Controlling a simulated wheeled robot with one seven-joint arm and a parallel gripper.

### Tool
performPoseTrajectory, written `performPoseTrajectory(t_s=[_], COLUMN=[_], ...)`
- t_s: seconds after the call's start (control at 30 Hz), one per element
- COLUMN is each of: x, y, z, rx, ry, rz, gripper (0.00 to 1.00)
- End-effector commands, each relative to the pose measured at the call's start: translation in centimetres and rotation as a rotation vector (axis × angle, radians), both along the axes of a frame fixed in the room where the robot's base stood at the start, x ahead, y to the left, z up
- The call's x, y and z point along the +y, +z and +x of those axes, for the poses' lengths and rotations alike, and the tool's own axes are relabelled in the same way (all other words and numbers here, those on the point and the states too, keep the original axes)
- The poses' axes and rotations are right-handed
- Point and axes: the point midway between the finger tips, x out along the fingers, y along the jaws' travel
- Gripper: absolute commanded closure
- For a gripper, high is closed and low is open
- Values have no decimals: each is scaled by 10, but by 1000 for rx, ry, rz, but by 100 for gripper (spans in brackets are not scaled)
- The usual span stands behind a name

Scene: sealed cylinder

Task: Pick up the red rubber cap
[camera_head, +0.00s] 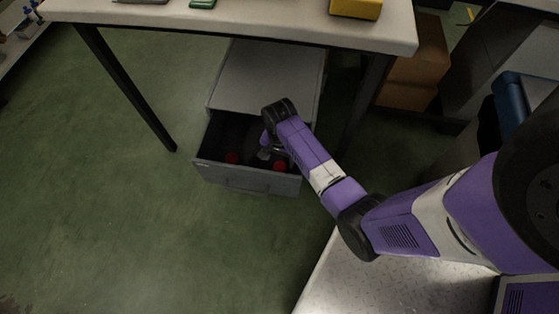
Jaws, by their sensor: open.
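Two small red objects lie in the open drawer (248,182) of a grey cabinet under the table. One red object (232,158) is at the left of the drawer, near its front wall. The other red object (280,166) is at the right, also near the front wall. They are too small to tell which is the red rubber cap. My gripper (265,154) is open and points down into the drawer, between the two red objects. My wrist partly hides it, and I see nothing held in it.
The table (300,27) stands above and behind the drawer, with a yellow object (355,8) on top. Its dark legs flank the grey cabinet (268,75). Brown boxes (415,70) stand at the right. The green floor left of the drawer is clear.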

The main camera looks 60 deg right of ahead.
Motion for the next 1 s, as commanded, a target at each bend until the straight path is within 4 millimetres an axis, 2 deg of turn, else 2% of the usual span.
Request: performPoseTrajectory(t_s=[0.4, 0.63, 0.67, 0.93, 0.97, 1.0], x=[2, 2, 2, 2, 2, 2], y=[-50, -50, -50, -50, -50, -50], z=[0, 0, 0, 0, 0, 0], rx=[0, -1, -1, -1, -1, -1], ry=[0, 0, 0, 0, 0, 0], rz=[0, -1, -1, -1, -1, -1], gripper=[33, 33, 37, 90, 95, 95])
